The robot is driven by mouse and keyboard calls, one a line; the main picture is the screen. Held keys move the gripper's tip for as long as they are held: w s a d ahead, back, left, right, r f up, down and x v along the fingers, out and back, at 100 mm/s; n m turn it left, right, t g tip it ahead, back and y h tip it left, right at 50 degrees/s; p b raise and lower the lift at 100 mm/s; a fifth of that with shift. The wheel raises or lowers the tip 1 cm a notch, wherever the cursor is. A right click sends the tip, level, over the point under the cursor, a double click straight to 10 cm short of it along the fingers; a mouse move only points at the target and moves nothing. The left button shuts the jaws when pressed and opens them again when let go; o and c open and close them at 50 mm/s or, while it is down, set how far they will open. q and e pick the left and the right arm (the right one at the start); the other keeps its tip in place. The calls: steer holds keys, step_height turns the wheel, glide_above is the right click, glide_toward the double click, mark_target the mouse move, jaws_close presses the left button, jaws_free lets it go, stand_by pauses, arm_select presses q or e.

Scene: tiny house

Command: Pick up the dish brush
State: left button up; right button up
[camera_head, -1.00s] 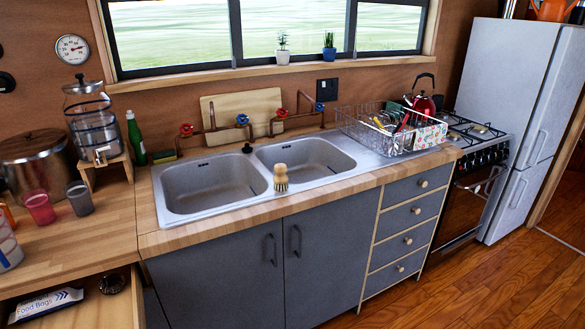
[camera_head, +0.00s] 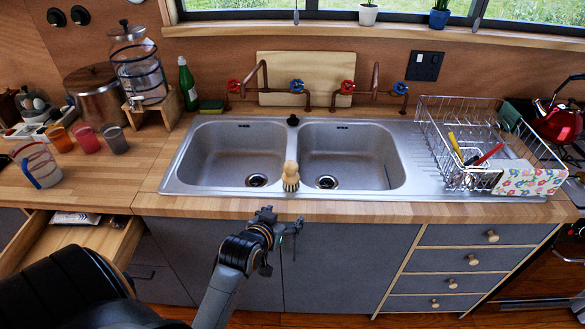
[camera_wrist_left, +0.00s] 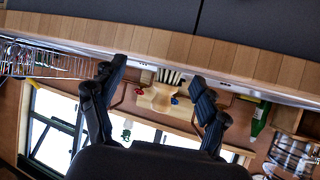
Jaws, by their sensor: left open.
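The dish brush (camera_head: 290,176) has a round pale wooden top and dark-tipped bristles pointing down. It stands at the front rim of the double sink (camera_head: 235,150), by the divider between the basins. My left gripper (camera_head: 280,218) is in front of the counter edge, just below and in front of the brush, apart from it. In the left wrist view the picture is upside down; the open, empty gripper (camera_wrist_left: 157,73) has the brush (camera_wrist_left: 160,98) between its fingers in sight, farther off. My right gripper is not in view.
The wooden counter edge (camera_head: 350,212) lies between my gripper and the brush. Copper taps (camera_head: 265,90) stand behind the sink. A wire dish rack (camera_head: 450,150) is on the right. Cups (camera_head: 87,139) and an open drawer (camera_head: 75,240) are on the left.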

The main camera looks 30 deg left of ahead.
arm_select(q)
steer(key=t+y, duration=0.1)
glide_toward(288, 180)
steer(key=shift+n, duration=0.4)
steer(key=p+x, duration=0.1)
steer(key=x, duration=0.5)
steer(key=shift+w+f, duration=0.1)
steer(key=shift+w, duration=0.25)
steer(key=shift+w+a+f+p, duration=0.1)
steer(key=shift+w+f+p, duration=0.15)
steer(key=shift+w, duration=0.2)
steer(key=p+x, duration=0.1)
steer(key=x, duration=0.3)
steer(key=shift+w+a+f, duration=0.1)
steer(key=shift+w+f, duration=0.1)
steer(key=shift+w, duration=0.15)
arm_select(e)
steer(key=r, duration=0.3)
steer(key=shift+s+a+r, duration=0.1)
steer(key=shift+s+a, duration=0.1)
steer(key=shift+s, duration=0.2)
arm_select(q)
steer(key=c, duration=1.3)
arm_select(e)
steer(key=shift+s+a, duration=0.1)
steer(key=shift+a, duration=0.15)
arm_select(q)
steer(key=shift+o, duration=0.2)
